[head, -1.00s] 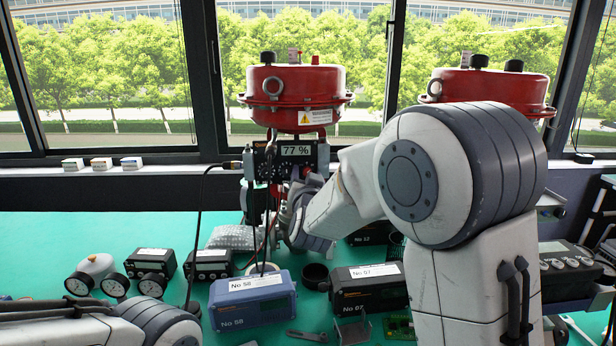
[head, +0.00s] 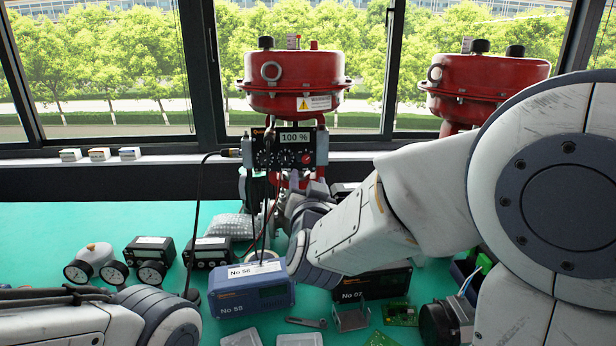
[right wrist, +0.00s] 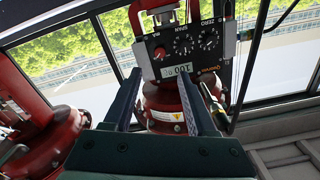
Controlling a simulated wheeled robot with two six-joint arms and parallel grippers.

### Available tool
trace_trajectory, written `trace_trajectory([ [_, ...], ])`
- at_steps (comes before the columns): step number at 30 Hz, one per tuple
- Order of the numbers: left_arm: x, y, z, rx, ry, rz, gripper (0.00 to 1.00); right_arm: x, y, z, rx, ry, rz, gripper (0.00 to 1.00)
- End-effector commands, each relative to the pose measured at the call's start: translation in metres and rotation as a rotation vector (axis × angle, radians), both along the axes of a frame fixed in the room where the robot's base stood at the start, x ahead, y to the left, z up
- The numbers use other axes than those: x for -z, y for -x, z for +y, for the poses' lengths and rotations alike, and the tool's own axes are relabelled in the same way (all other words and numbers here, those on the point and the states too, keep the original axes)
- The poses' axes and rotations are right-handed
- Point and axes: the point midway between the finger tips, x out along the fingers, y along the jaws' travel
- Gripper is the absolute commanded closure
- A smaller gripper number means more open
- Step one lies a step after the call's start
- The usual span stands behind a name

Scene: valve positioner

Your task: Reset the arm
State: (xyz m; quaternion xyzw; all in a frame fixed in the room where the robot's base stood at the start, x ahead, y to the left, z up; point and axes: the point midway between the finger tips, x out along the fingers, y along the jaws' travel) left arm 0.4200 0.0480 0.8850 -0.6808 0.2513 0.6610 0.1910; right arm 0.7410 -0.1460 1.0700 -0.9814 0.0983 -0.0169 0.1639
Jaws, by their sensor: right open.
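The valve positioner (head: 290,149) is a black box with a display reading 100 %, small dials and a red knob (head: 306,158). It is mounted below the red valve actuator (head: 293,85). In the right wrist view the positioner (right wrist: 188,45) appears upside down, with dials marked ZERO and SPAN. My right gripper (head: 296,192) is just below the positioner in the head view. In the right wrist view its two fingers (right wrist: 158,90) are apart with nothing visibly held between them; it appears clear of the knob. My left arm shows at lower left, its gripper out of view.
A second red actuator (head: 482,85) stands at right, partly behind my arm. A blue box No 58 (head: 251,292), a black box No 07 (head: 372,285), gauges (head: 95,262) and bubble wrap (head: 233,227) lie on the green bench (head: 60,225). Cables hang in front of the positioner.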

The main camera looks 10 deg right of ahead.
Motion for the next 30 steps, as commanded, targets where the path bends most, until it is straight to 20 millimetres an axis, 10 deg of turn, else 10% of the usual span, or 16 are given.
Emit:
trace_trajectory([
  [11, 0.000, 0.000, 0.000, 0.000, 0.000, 0.000, 1.00, 0.003, 0.002, 0.005, -0.017, -0.001, 0.015, 0.43],
  [17, 0.000, 0.000, 0.000, 0.000, 0.000, 0.000, 1.00, 0.040, 0.019, 0.065, -0.244, 0.000, 0.220, 0.43],
  [24, 0.000, 0.000, 0.000, 0.000, 0.000, 0.000, 1.00, 0.119, 0.117, 0.151, -0.657, 0.115, 0.691, 0.43],
  [30, 0.000, 0.000, 0.000, 0.000, 0.000, 0.000, 1.00, 0.165, 0.218, 0.153, -0.865, 0.289, 1.064, 0.43],
])
